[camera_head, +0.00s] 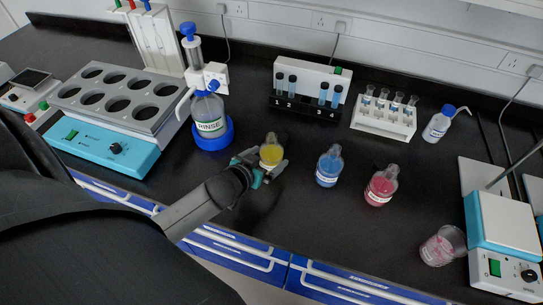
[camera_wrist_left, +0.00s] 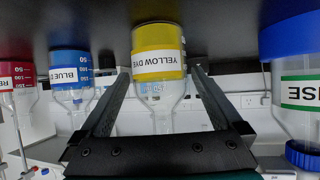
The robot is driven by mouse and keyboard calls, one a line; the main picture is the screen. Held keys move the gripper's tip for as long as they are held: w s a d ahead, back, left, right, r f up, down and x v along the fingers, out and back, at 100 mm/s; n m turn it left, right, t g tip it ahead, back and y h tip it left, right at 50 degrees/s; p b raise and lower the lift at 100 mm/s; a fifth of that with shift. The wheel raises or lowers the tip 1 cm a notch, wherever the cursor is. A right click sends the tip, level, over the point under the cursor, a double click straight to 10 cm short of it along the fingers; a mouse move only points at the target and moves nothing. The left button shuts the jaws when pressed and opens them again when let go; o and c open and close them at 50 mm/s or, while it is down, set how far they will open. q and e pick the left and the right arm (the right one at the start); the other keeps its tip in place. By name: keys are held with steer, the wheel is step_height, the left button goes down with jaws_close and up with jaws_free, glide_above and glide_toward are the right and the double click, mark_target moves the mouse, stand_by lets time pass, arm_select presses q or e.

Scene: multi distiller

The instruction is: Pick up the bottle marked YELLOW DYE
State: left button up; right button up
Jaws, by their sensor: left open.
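The bottle marked YELLOW DYE (camera_head: 271,151) stands upright on the black bench in the head view, left of the blue and red dye bottles. In the left wrist view, where the picture is upside down, the yellow bottle (camera_wrist_left: 158,52) shows its label between the fingers. My left gripper (camera_head: 263,167) is open, with its two fingers on either side of the bottle. The wrist view shows gaps between the fingers (camera_wrist_left: 160,75) and the bottle. My right gripper is not in view.
The blue dye bottle (camera_head: 329,167) and red dye bottle (camera_head: 381,186) stand to the right. The RINSE bottle (camera_head: 209,118) stands in a blue ring to the left, near a heating block (camera_head: 120,97). A vial rack (camera_head: 305,103) is behind. A beaker (camera_head: 441,246) stands at the right.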

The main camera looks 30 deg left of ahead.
mark_target(277, 152)
arm_select(q)
steer(key=shift+b+x, duration=0.6)
steer(key=shift+x, duration=2.3)
jaws_close()
